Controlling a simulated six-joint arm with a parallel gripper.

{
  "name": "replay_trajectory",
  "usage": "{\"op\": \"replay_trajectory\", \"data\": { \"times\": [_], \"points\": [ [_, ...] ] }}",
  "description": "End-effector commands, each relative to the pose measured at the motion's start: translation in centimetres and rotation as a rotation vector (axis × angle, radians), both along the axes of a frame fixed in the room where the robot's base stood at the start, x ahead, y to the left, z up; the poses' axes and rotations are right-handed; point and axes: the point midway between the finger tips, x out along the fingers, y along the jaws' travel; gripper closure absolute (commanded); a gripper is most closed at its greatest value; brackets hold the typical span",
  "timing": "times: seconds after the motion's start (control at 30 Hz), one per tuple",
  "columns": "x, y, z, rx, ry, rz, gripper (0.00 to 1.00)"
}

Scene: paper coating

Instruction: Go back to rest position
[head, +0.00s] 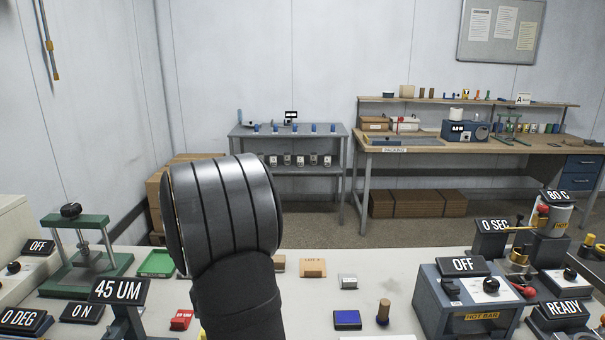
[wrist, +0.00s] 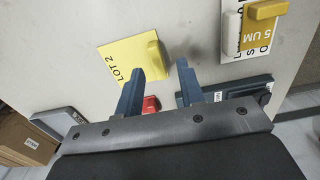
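My gripper (wrist: 169,62) shows in the wrist view with its two blue-grey fingers apart and nothing between their tips. It hangs over the pale bench top. A yellow card marked LOT 2 (wrist: 125,62), with a raised yellow grip at its right end, lies below and left of the fingertips, partly covered by the left finger. A red block (wrist: 151,104) shows between the fingers, partly hidden by the gripper body. In the head view my dark arm fills the middle and hides the gripper.
The bench holds a green press (head: 84,255) at left, a 45 UM sign (head: 118,291), a green tray (head: 158,263), a blue pad (head: 347,319), a brown peg (head: 383,312) and a hot bar box (head: 467,302) at right. White and yellow pieces (wrist: 264,10) lie right of my fingers.

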Motion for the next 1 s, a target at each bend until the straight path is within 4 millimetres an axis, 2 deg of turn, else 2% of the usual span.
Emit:
{"op": "replay_trajectory", "data": {
  "times": [0.1, 0.47, 0.5, 0.6, 1.0],
  "points": [
    [-0.1, -2.2, 1.4, 0.001, -0.002, -0.004, 0.65],
    [-0.3, -8.2, 5.0, 0.001, -0.002, -0.003, 0.65],
    [-0.7, -6.8, 4.9, 0.001, 0.0, -0.001, 0.65],
    [-1.3, -4.9, 5.0, 0.002, 0.0, -0.009, 0.65],
    [-4.4, 1.9, 5.7, 0.008, 0.0, -0.053, 0.65]
  ]
}}
